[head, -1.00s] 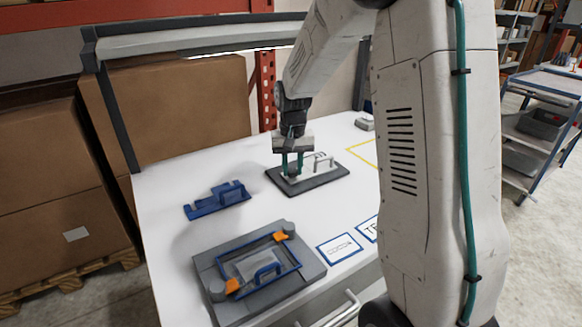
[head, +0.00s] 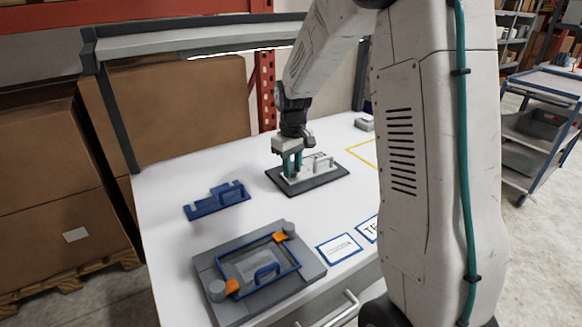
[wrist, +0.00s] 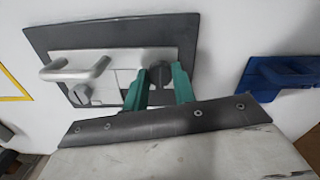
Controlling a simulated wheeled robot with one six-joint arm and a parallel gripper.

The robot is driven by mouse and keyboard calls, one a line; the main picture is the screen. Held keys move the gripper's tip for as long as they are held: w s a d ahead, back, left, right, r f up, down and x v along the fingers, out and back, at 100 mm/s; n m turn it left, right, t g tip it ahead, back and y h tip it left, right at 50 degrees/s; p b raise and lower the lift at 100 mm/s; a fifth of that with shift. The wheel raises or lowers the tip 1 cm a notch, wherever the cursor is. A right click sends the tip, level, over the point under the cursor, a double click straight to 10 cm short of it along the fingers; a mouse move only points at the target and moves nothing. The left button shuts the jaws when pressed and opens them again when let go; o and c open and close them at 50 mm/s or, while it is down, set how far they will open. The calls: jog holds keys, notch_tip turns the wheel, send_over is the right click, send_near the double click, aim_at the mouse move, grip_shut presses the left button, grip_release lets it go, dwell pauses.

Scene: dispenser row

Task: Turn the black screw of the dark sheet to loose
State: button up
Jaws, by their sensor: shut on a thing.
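The dark sheet (head: 328,184) lies flat on the white table and carries a light grey plate with a raised handle (head: 325,161). In the wrist view the dark sheet (wrist: 60,38) shows behind my gripper. The black screw (wrist: 161,74) is a dark round head on the light plate's right part in that view. My gripper (wrist: 160,80) points down with its green fingers shut on the black screw, one finger on each side. In the head view my gripper (head: 292,172) hides most of the screw. A grey slotted screw (wrist: 80,95) sits left of it, below the handle.
A grey fixture (head: 310,266) with a blue frame and orange clips stands at the front. A blue bracket (head: 217,201) lies at the left. Label cards (head: 339,248) lie near the front edge, and a yellow outline (head: 362,153) marks the table at right.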

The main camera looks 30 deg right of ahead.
jog(key=shift+n, duration=0.4)
jog(key=o, duration=1)
jog(key=shift+f, duration=0.1)
notch_tip(320, 180, up, 8)
jog(key=shift+f, duration=0.25)
jog(key=shift+r, duration=0.2)
